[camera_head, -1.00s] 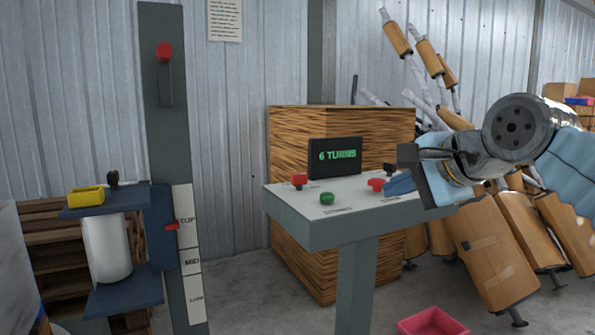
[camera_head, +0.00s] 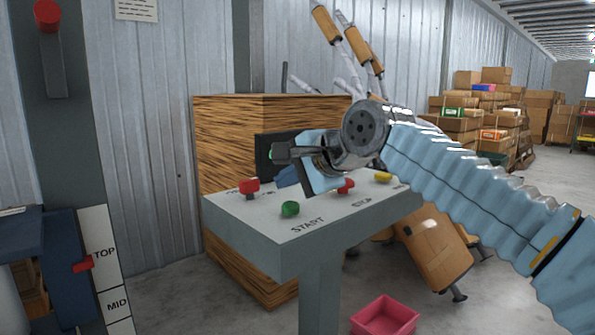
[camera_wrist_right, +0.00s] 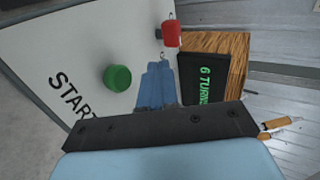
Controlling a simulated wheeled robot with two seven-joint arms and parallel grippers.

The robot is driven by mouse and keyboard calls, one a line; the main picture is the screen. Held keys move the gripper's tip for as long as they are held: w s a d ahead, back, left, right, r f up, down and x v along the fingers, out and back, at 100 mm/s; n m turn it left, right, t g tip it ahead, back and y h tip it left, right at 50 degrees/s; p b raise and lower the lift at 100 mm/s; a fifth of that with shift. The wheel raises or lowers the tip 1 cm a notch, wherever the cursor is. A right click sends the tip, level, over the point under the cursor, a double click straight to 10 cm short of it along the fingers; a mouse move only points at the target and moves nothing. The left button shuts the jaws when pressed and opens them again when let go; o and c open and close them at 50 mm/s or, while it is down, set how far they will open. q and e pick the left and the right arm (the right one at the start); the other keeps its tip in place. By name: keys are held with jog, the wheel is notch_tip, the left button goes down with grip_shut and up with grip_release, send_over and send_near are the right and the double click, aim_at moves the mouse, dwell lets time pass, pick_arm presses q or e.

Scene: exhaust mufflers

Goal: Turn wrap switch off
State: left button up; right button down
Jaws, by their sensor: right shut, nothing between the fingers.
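The grey control console (camera_head: 240,235) stands in front of me with a white labelled top. A red-capped control (camera_head: 249,186) sits at its back left; its label is too small to read, so I cannot tell whether it is the wrap switch. It also shows in the right wrist view (camera_wrist_right: 172,33), just beyond my blue fingertips. My right gripper (camera_head: 284,178) is shut and empty, above the console between this red control and the red STOP button (camera_head: 346,186). In the wrist view its fingers (camera_wrist_right: 160,70) lie together, pointing at the red cap; contact is not clear. My left gripper is out of view.
A green START button (camera_head: 290,209) is at the console's front, a yellow knob (camera_head: 383,177) at its right. The display (camera_wrist_right: 204,82) reads 6 TURNS. A wooden crate (camera_head: 228,150) stands behind. A pink bin (camera_head: 385,316) is on the floor.

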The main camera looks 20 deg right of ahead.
aim_at(256, 184)
jog(key=x, duration=0.4)
jog(key=r+x, duration=0.1)
jog(key=x, duration=0.1)
jog(key=shift+w+a+r+p, duration=0.1)
jog(key=shift+w+p, duration=0.2)
jog(key=shift+p, duration=0.1)
jog(key=shift+w+a, duration=0.25)
jog(key=shift+w, duration=0.45)
